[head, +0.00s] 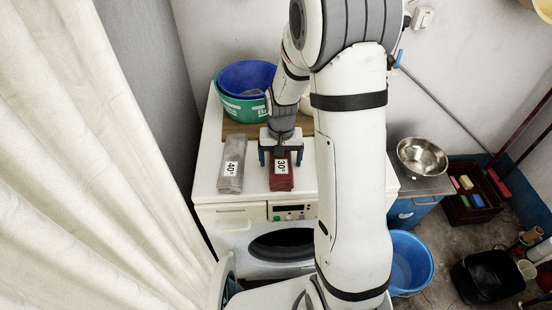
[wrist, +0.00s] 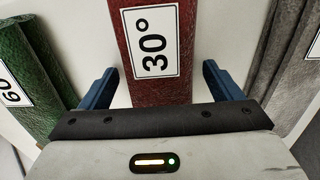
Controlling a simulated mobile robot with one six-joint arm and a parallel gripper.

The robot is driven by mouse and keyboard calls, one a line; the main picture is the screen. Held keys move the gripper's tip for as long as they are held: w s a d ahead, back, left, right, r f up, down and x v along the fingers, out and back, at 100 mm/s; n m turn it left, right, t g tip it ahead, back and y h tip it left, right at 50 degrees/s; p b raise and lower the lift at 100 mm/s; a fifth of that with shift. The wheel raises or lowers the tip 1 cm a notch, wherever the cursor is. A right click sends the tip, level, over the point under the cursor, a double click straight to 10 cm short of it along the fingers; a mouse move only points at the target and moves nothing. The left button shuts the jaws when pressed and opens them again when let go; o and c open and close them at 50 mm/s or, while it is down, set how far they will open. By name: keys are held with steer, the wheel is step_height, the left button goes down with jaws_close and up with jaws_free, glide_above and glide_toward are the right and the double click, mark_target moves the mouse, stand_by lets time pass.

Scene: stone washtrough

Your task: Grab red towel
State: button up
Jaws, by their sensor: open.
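The red towel (head: 282,185) is folded into a long strip on top of the white washing machine and bears a white "30°" label. In the wrist view, the red towel (wrist: 156,92) runs between the two blue fingers of my gripper (wrist: 158,80), with a gap on each side. My gripper (head: 281,160) is open, pointing down over the red towel, and holds nothing. How far the fingertips are above the machine top is hard to tell.
A grey towel (head: 232,165) labelled "40°" lies left of the red one. A green towel (wrist: 25,90) shows only in the wrist view. A green basin (head: 243,110) with a blue one stands behind. A steel bowl (head: 422,157) and blue bucket (head: 410,262) are at right.

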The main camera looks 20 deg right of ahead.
steer(key=shift+f, duration=0.15)
steer(key=c, duration=1.2)
